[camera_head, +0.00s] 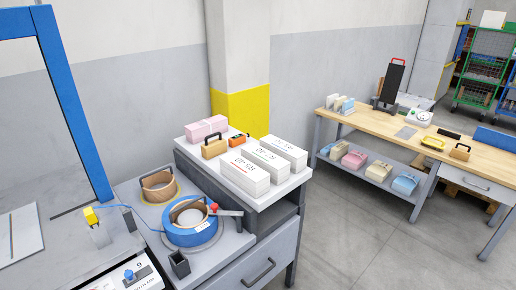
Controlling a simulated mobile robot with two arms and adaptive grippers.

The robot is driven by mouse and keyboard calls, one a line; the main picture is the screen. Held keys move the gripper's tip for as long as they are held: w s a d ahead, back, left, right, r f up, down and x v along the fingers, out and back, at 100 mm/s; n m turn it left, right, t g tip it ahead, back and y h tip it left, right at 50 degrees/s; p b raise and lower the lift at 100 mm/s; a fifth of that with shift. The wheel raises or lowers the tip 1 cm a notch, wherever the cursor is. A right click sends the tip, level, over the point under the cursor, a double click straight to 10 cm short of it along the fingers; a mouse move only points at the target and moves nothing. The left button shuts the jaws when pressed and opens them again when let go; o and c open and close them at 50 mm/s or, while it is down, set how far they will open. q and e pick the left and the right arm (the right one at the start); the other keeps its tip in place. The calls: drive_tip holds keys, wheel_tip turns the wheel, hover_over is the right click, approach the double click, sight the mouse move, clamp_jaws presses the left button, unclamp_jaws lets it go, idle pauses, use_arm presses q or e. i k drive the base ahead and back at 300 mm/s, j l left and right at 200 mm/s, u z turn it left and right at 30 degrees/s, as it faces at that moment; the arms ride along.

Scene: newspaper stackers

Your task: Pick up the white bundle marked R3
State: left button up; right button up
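Three white bundles lie side by side on the white top of a grey cabinet (284,186), near the middle of the view. They are the front bundle (243,178), the middle bundle (268,163) and the back bundle (287,152). Each has printed marks on its top face, but the print is small and turned, so I cannot tell which one reads R3. The front bundle's mark looks reddish and the others look dark. Neither of my grippers is in view.
Pink bundles (206,128), a tan handled block (213,148) and an orange device (238,141) sit behind the white bundles. A wooden workbench (385,124) stands right; grey floor between is clear.

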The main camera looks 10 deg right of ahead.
sight(298, 157)
drive_tip(key=i+l+u, duration=0.1)
drive_tip(key=l, duration=0.3)
drive_tip(key=i+l+u, duration=0.1)
drive_tip(key=l, duration=0.35)
drive_tip(key=i+l+u, duration=0.1)
drive_tip(key=l, duration=0.35)
drive_tip(key=i+l+u, duration=0.15)
drive_tip(key=l, duration=0.3)
drive_tip(key=i+l+u, duration=0.1)
drive_tip(key=l, duration=0.35)
